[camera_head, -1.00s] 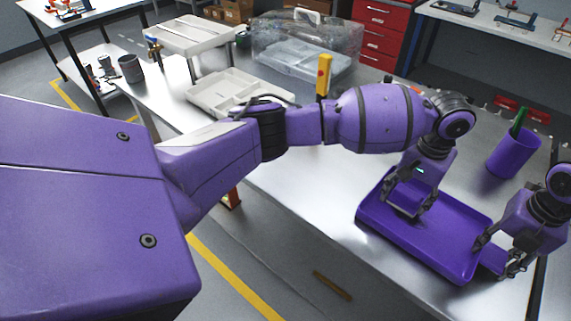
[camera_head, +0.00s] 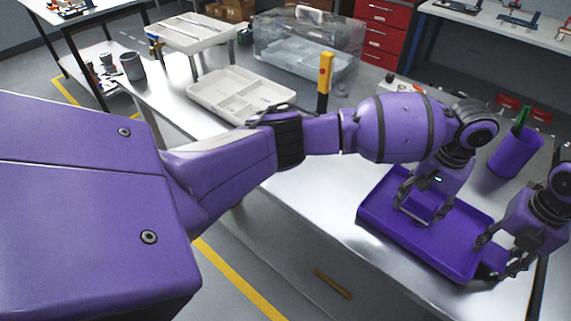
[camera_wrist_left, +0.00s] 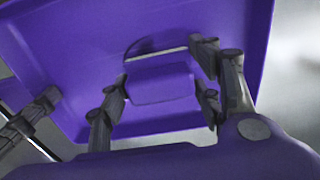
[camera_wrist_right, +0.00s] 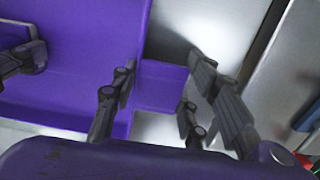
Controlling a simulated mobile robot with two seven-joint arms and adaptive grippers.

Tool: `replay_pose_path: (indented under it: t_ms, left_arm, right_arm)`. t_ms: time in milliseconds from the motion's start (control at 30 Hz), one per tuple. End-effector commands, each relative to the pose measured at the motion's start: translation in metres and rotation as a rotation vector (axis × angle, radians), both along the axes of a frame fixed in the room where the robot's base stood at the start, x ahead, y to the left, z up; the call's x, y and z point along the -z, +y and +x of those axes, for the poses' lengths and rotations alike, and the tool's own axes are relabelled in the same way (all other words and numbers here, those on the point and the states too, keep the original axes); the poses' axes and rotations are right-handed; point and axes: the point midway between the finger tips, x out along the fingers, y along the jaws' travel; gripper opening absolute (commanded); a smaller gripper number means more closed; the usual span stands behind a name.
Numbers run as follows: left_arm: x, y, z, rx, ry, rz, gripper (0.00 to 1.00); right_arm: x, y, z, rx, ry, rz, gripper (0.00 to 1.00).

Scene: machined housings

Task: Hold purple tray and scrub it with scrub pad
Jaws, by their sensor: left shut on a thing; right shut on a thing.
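The purple tray (camera_head: 383,217) lies on the metal workbench. My left gripper (camera_head: 424,213) is over the tray's inside and is shut on a purple block, the scrub pad (camera_wrist_left: 160,83), seen between its fingers in the left wrist view. The pad is at or just above the tray floor; contact is hard to tell. My right gripper (camera_head: 497,260) is at the tray's right end, shut on a purple tab (camera_wrist_right: 163,87) that sticks out from the tray's edge.
A purple cup (camera_head: 514,152) with a green item stands behind the tray. A white compartment tray (camera_head: 205,88), a clear box (camera_head: 300,50) and a yellow-and-black upright item (camera_head: 325,80) stand further back on the workbench (camera_head: 290,187). Bare bench lies left of the purple tray.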

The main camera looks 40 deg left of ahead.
Motion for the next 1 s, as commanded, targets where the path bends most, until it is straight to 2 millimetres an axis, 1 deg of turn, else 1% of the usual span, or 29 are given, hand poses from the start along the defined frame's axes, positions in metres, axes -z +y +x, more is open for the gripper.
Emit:
replay_pose_path:
  t_ms: [33, 133, 300, 433, 700, 867, 1000]
  left_arm:
    - [0.000, -0.006, -0.001, 0.003, 0.001, -0.002, 0.30]
    - [-0.001, -0.014, -0.001, 0.003, 0.000, -0.002, 0.30]
    - [-0.003, -0.021, 0.000, 0.001, -0.003, -0.001, 0.30]
    - [-0.002, -0.020, -0.006, 0.002, -0.003, -0.001, 0.30]
    - [0.000, -0.019, -0.025, 0.001, -0.002, -0.002, 0.30]
    - [0.000, -0.018, -0.028, -0.001, -0.002, -0.001, 0.30]
    - [0.001, -0.013, -0.028, -0.002, -0.001, -0.001, 0.30]
  right_arm:
    - [0.000, 0.001, 0.000, -0.001, 0.000, 0.001, 0.20]
    - [0.000, 0.001, 0.000, -0.001, 0.000, 0.001, 0.20]
    - [0.000, 0.001, 0.000, 0.000, 0.000, 0.001, 0.20]
    - [0.000, 0.001, 0.000, 0.000, 0.001, 0.001, 0.20]
    - [0.000, 0.000, 0.000, 0.000, 0.001, 0.000, 0.20]
    - [0.001, 0.000, 0.000, 0.000, 0.001, 0.000, 0.20]
    - [0.001, 0.000, 0.000, 0.000, 0.001, 0.000, 0.20]
